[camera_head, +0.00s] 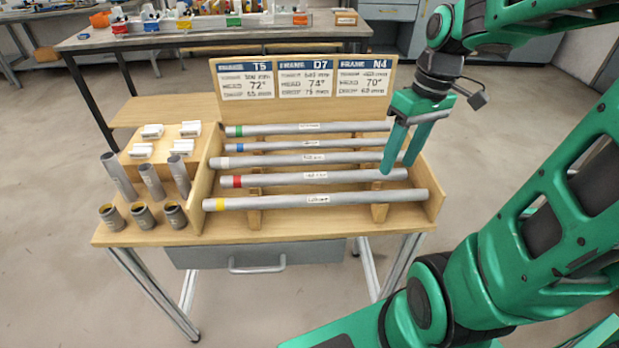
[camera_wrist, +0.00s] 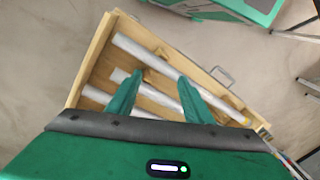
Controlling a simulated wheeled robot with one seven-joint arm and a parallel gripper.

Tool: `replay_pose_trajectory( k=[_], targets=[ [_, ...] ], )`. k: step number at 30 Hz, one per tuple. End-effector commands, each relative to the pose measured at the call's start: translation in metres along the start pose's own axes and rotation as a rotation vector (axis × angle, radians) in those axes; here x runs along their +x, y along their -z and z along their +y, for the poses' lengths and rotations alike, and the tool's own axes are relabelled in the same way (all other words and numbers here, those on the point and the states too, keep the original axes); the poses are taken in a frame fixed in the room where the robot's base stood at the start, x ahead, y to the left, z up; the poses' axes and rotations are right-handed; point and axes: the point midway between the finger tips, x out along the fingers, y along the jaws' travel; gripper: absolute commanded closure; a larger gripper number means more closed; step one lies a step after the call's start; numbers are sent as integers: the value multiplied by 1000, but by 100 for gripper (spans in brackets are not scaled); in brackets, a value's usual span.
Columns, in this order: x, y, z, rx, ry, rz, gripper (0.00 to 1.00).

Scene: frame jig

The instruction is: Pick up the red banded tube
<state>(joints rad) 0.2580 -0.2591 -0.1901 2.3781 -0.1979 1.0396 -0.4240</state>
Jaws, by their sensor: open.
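The red banded tube (camera_head: 280,179) is a grey pipe with a red band near its left end and a white label. It lies across the wooden rack (camera_head: 437,203), second from the front. My gripper (camera_head: 398,168) is open and empty, fingers pointing down over the right part of the rack, close to this tube's right end. I cannot tell its exact height above the tubes. In the wrist view, my gripper (camera_wrist: 160,76) spreads above the tubes. The second tube from the top passes beneath the fingers; its band is hidden there.
A yellow-banded tube (camera_head: 280,201) lies in front; white-, blue- and green-banded tubes lie behind. A sign board (camera_head: 303,106) stands at the rack's back. Short upright pipes (camera_head: 151,181) and dark cups (camera_head: 142,215) stand at left. A drawer (camera_head: 300,253) is below.

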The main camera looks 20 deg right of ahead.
Motion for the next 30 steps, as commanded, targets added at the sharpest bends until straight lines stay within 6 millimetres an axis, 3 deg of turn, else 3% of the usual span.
replay_pose_trajectory(
  k=[3,6,12,17,30],
  targets=[
    [5,51,-14,-327,82,13,54],
    [8,85,-27,-582,148,42,54],
    [15,125,-48,-931,244,104,54],
    [20,136,-57,-1041,275,130,54],
    [69,136,-75,-1054,278,132,54]
  ],
)
